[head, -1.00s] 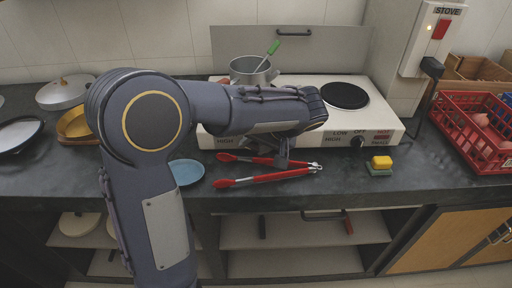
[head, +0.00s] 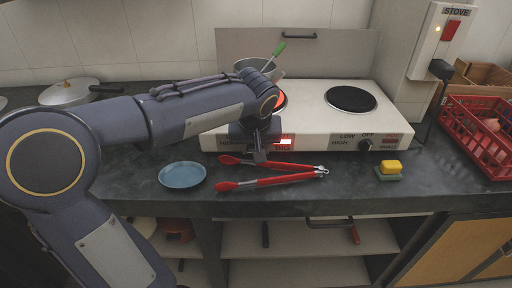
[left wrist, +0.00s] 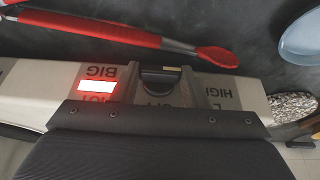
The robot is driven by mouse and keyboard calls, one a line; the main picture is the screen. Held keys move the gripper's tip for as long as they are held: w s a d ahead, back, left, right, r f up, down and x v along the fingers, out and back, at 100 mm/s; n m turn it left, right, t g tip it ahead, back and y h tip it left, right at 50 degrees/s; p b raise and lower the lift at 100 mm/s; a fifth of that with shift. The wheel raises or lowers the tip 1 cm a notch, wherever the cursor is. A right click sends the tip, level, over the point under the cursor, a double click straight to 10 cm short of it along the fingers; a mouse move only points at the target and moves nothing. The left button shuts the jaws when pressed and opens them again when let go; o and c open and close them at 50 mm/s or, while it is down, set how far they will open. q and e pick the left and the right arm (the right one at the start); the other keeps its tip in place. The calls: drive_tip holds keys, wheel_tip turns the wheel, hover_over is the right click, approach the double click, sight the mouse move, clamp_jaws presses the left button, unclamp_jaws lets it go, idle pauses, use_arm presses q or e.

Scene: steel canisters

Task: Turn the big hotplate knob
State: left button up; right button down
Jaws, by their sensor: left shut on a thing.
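The white hotplate (head: 310,110) stands on the dark counter. My left gripper (head: 260,153) is at its front left, below the big plate. In the left wrist view, the big knob (left wrist: 160,80) is dark and sits between the fingers of my left gripper (left wrist: 160,88), which is shut on it. In the head view my gripper hides this knob. A bright red lamp (left wrist: 97,86) glows by the BIG label and also shows in the head view (head: 285,142). An orange-red patch (head: 280,102) shows beside my wrist at the big plate. My right gripper is out of view.
Red tongs (head: 280,181) lie on the counter close below my gripper, near a blue plate (head: 182,175). A pot (head: 246,64) stands behind my wrist. The small knob (head: 365,145), a yellow sponge (head: 391,167) and a red crate (head: 485,135) are to the right.

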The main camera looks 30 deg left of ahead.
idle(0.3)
use_arm(q)
drive_tip(key=o, duration=0.7)
drive_tip(key=p+v, duration=0.2)
drive_tip(key=v, duration=0.6)
drive_tip(key=s+d+b, duration=0.1)
drive_tip(key=s+d, duration=0.3)
drive_tip(key=s, duration=0.2)
drive_tip(key=shift+s, duration=0.4)
drive_tip(key=shift+f, duration=0.1)
idle(0.4)
